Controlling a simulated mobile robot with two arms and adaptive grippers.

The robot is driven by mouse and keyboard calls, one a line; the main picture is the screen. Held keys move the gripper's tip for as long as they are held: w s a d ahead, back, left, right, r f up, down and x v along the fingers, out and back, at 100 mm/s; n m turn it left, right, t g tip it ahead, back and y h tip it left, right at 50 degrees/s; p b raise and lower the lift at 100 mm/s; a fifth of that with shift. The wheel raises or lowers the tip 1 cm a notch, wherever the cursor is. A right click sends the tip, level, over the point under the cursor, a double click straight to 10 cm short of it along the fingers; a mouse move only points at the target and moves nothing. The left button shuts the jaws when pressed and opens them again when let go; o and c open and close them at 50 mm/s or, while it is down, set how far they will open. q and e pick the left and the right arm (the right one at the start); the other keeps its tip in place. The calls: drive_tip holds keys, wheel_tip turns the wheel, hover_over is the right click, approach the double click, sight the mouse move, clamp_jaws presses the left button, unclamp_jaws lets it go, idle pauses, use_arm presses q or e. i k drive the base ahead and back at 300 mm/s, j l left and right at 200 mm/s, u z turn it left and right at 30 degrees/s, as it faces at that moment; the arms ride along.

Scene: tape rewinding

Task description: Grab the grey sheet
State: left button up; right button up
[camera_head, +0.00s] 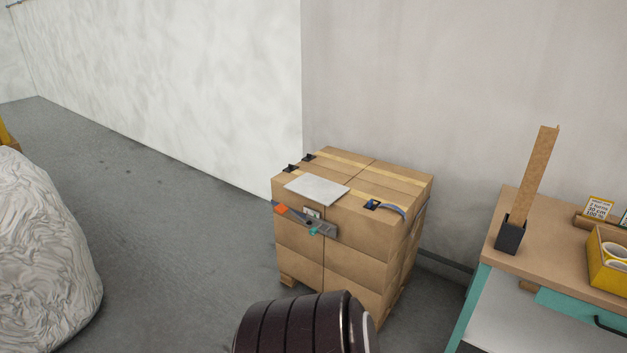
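The grey sheet (317,189) is a thin, light grey rectangle. It lies flat on top of a stack of cardboard boxes (350,270), near the top's front left edge. Neither of my grippers shows in the head view. A dark, ribbed, rounded shape covers the bottom middle of the view and hides the floor in front of the stack.
Straps with black buckles (372,204) cross the box stack; a grey tool-like item (315,226) hangs on its front. At right stands a workbench (540,262) with a black holder (511,236) and yellow bin (607,265). A wrapped bulk (42,250) is at left. Floor between is clear.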

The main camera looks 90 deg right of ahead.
sight(319, 189)
drive_tip(key=z, duration=2.8)
drive_tip(key=i+u, duration=0.3)
drive_tip(key=i, duration=0.6)
